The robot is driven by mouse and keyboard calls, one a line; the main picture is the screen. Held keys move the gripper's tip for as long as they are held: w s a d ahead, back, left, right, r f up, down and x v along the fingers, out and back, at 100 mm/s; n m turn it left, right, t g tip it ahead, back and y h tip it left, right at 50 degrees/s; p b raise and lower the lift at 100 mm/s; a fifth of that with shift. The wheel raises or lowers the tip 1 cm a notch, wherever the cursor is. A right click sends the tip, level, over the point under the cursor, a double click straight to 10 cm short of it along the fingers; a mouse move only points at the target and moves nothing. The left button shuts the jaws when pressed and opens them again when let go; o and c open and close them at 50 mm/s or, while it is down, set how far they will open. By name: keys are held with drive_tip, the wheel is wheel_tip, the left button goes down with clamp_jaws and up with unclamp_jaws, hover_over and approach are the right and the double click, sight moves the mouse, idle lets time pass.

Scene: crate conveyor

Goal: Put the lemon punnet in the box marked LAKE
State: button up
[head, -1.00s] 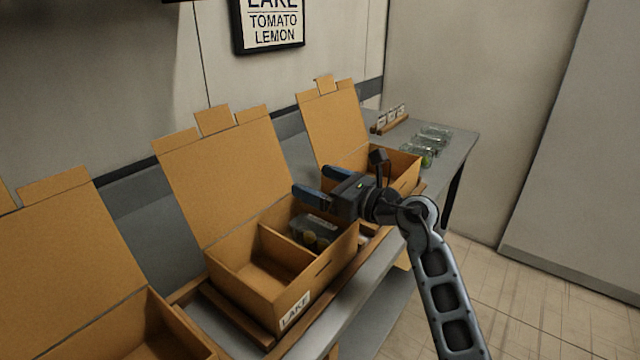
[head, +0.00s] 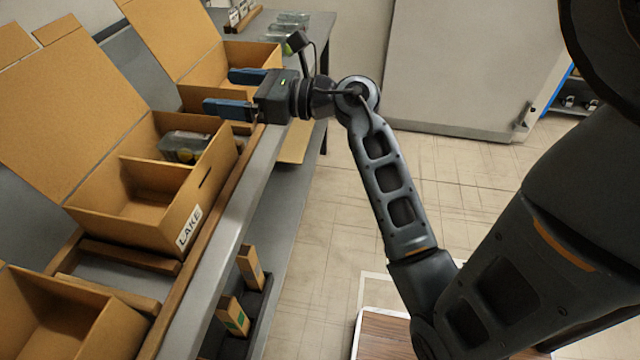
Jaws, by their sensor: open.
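The box marked LAKE (head: 188,226) stands open on the left with its lid tipped back. A divider splits it. The near compartment is empty. My gripper (head: 218,91) is open and empty, its two blue fingers pointing left, beyond the LAKE box's far end. More clear punnets (head: 292,20) stand at the far end of the table, one with something green by it. I cannot tell which is the lemon punnet.
Another open box (head: 250,54) stands behind my gripper, and a third (head: 80,335) at the front left. Wooden rails (head: 205,240) run along the grey table. A small rack of cards (head: 240,12) is at the back. Small boxes (head: 233,315) sit on a lower shelf.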

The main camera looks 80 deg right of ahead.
drive_tip(key=s+a+m+t+y, duration=0.15)
drive_tip(key=s+a+m, duration=0.35)
drive_tip(key=a, duration=0.5)
drive_tip(key=s+a+m+t+y, duration=0.1)
drive_tip(key=s+a+m+t, duration=0.15)
drive_tip(key=a+m, duration=0.6)
drive_tip(key=s+a+f+m+g+h, duration=0.1)
drive_tip(key=s+a+f+m+g, duration=0.2)
drive_tip(key=s+m, duration=0.6)
drive_tip(key=s+a+f+m+g+h, duration=0.2)
drive_tip(key=s+m, duration=0.7)
drive_tip(key=m, duration=0.5)
wheel_tip(320, 180, down, 4)
drive_tip(key=shift+a+r+g, duration=0.1)
drive_tip(key=shift+a+g, duration=0.8)
drive_tip(key=shift+g, duration=0.2)
